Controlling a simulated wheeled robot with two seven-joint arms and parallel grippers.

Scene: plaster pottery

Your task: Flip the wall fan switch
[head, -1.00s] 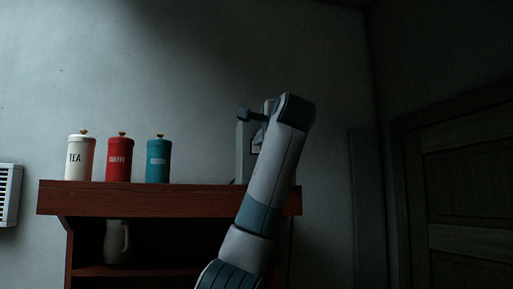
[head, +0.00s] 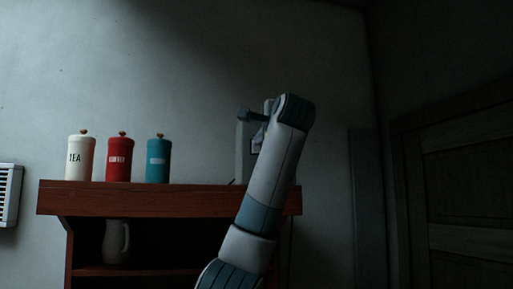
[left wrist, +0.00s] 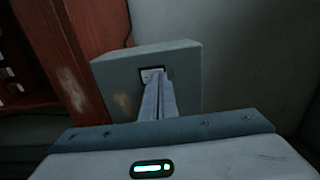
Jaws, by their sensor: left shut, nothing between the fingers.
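The wall fan switch is a grey box, seen in the left wrist view (left wrist: 185,75) with a dark recess and a pale rocker (left wrist: 150,74) in its face. In the head view the box (head: 242,155) shows above the right end of the wooden shelf, partly hidden by my left arm. My left gripper (left wrist: 156,83) is shut and empty. Its fingertips are at the recess, over the lower part of the rocker; whether they touch it I cannot tell. In the head view my left arm hides most of this gripper. My right gripper is not in view.
A brown wooden shelf (head: 160,202) stands below, with a cream tea canister (head: 80,160), a red canister (head: 119,160) and a teal canister (head: 158,162) on top. A pale jug (head: 116,242) sits inside. A white vent (head: 8,195) is at far left, a dark door (head: 460,200) at right.

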